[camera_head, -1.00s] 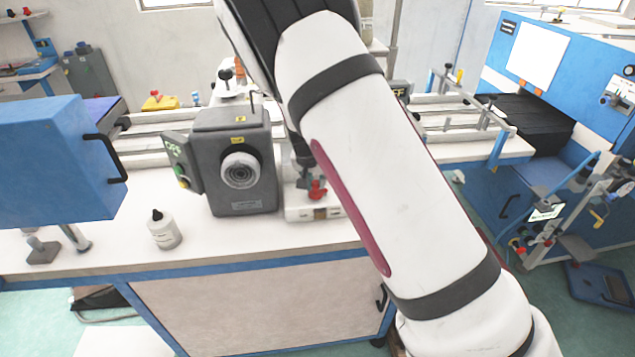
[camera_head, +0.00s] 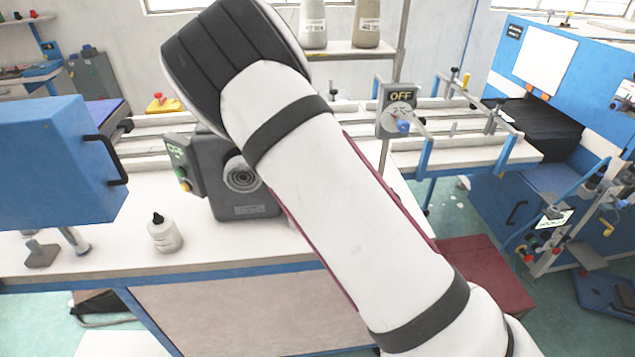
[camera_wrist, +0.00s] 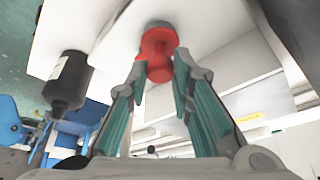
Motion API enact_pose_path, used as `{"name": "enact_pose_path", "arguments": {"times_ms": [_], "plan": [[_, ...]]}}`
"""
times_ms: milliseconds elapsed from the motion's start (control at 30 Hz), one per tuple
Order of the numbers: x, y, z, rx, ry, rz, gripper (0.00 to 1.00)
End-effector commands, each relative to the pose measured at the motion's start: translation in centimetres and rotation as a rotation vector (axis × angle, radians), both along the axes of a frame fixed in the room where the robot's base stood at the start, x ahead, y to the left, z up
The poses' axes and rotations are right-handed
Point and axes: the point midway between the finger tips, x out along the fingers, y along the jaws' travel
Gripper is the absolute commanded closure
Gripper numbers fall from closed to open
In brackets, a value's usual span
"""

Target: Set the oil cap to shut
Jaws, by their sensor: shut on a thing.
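The red cap (camera_wrist: 158,42), which looks like the oil cap, shows at the top centre of the wrist view against a white surface. My gripper (camera_wrist: 159,64) has its two green-padded fingers closed on the cap's sides. Whether the cap is seated or turned I cannot tell. In the head view my arm covers the gripper and the cap.
A grey machine head (camera_head: 243,178) stands on the white bench (camera_head: 110,245), partly behind my arm. A white bottle with a black tip (camera_head: 164,235) stands front left. A grey box marked OFF (camera_head: 397,110) is right of my arm. A dark cylinder (camera_wrist: 68,82) shows left in the wrist view.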

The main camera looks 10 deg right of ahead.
Motion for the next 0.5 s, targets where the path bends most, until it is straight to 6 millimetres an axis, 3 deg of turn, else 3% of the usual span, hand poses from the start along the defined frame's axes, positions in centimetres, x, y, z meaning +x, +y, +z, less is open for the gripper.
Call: {"name": "enact_pose_path", "arguments": {"times_ms": [167,200,300,500], "plan": [[0.00,0.08,-0.10,0.001,0.000,0.000,1.00],[0.00,0.08,-0.11,0.001,0.000,0.000,0.77],[0.00,0.07,-0.10,0.001,0.000,0.000,0.60],[0.00,0.04,-0.06,0.001,0.001,0.000,0.60]]}}
